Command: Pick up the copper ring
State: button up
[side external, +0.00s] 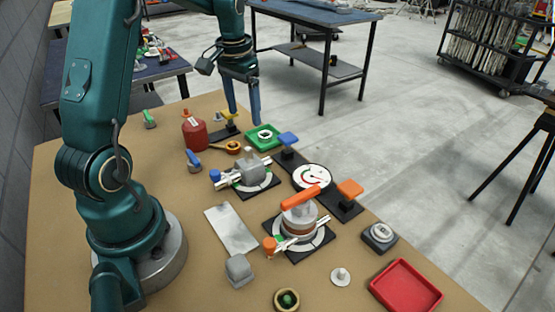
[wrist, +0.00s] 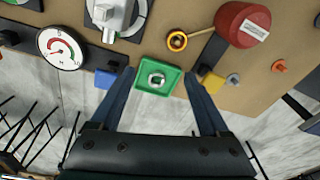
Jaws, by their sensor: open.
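My gripper (side external: 244,117) is open and empty, pointing down above the far edge of the table. In the wrist view its two fingers (wrist: 158,75) stand apart on either side of a green tray. A second, brass-coloured ring (side external: 287,300) with a green centre lies at the near edge. I cannot tell for sure which is the copper ring; the first looks more coppery.
The green tray (side external: 250,138) holds a small pale nut-like part. Yellow (side external: 229,115) and blue (side external: 288,139) blocks stand near the tray. Valve fixtures and a gauge (side external: 311,178) fill the middle; a red tray (side external: 406,287) is at front right.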

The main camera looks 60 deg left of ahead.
jog(key=n+g, duration=0.1)
send_over(234, 143)
jog(key=d, duration=0.1)
jog(key=shift+h, duration=0.3)
jog(key=f, duration=0.4)
jog(key=shift+s+f, duration=0.1)
jog(key=shift+s, duration=0.1)
jog(key=shift+f, duration=2.45)
grip_shut()
